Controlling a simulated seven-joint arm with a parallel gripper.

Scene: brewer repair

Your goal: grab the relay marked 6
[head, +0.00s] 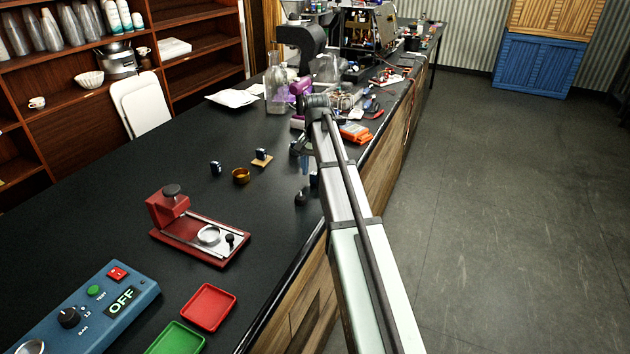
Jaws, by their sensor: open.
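A small dark blue block (215,168), which looks like a relay, stands on the black bench left of a brass ring. A second dark block (262,154) stands on a small wooden base (261,162) right of the ring. Their markings are too small to read, so I cannot tell which is 6. My gripper (306,188) points down over the bench near its right edge, right of both blocks and apart from them. It is open. A bluish patch beside its fingers is partly hidden, and I cannot tell what it is.
The brass ring (241,175) sits between the blocks. A red press (199,231), a red tray (208,306), a green tray (176,339) and a blue test box (92,308) reading OFF are nearer. Clutter (325,68) fills the far bench. The bench left of the blocks is clear.

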